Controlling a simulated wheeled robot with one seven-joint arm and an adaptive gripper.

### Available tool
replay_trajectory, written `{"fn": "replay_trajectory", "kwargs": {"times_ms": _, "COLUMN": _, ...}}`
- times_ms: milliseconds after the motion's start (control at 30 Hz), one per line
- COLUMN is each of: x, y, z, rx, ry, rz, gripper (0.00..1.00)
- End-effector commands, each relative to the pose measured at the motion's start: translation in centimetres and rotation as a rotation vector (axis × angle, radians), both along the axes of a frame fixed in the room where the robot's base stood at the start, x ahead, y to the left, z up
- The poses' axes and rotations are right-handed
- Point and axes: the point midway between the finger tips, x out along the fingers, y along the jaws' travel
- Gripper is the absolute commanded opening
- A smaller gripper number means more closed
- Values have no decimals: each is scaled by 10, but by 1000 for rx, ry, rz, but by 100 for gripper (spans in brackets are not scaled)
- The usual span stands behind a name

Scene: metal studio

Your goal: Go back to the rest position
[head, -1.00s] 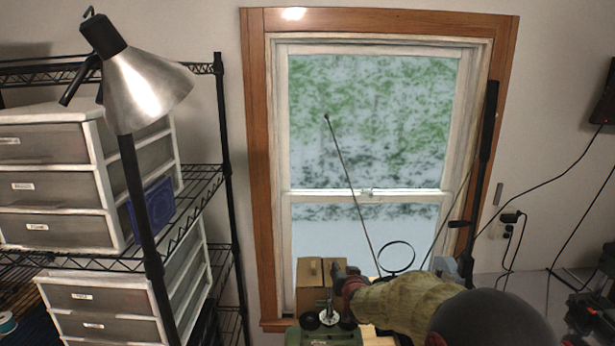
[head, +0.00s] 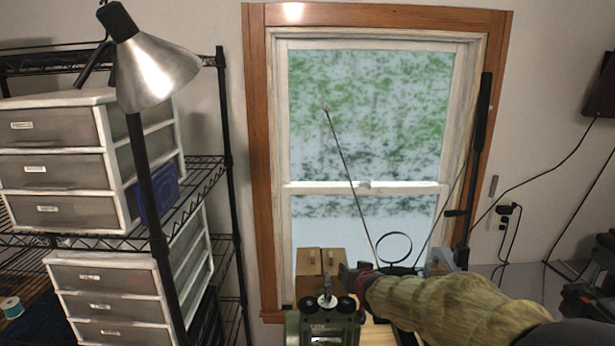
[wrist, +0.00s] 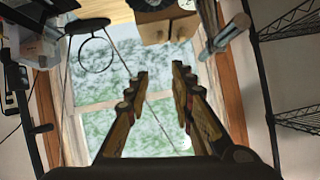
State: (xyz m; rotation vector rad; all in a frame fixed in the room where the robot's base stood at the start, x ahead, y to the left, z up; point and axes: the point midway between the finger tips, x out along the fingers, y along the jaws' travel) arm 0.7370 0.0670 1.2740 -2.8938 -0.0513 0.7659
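My arm comes in from the lower right of the head view, in a tan sleeve-like cover. My gripper (head: 350,278) is at its left end, in front of the lower window and close to a small wooden box (head: 319,264). In the wrist view my gripper (wrist: 160,73) shows two separate fingers with an empty gap between them. The window (wrist: 155,105) shows behind that gap. No object is held. In the head view the fingertips are small and partly hidden by the arm.
A black wire shelf (head: 205,187) with white drawer units (head: 62,165) stands left. A metal lamp (head: 155,75) is in front of it. A green machine (head: 325,322) sits below my gripper. A thin rod (head: 345,165) and a ring (head: 394,248) stand by the window (head: 368,120).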

Motion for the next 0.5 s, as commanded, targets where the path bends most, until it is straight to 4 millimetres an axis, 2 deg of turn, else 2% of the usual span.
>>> {"fn": "replay_trajectory", "kwargs": {"times_ms": 167, "x": -59, "y": -13, "z": 13, "rx": -22, "ry": 76, "rz": 13, "gripper": 24}}
{"fn": "replay_trajectory", "kwargs": {"times_ms": 333, "x": -152, "y": -29, "z": 14, "rx": -55, "ry": 198, "rz": 29, "gripper": 24}}
{"fn": "replay_trajectory", "kwargs": {"times_ms": 467, "x": -232, "y": -41, "z": 4, "rx": -81, "ry": 296, "rz": 37, "gripper": 24}}
{"fn": "replay_trajectory", "kwargs": {"times_ms": 500, "x": -257, "y": -44, "z": -2, "rx": -90, "ry": 327, "rz": 40, "gripper": 24}}
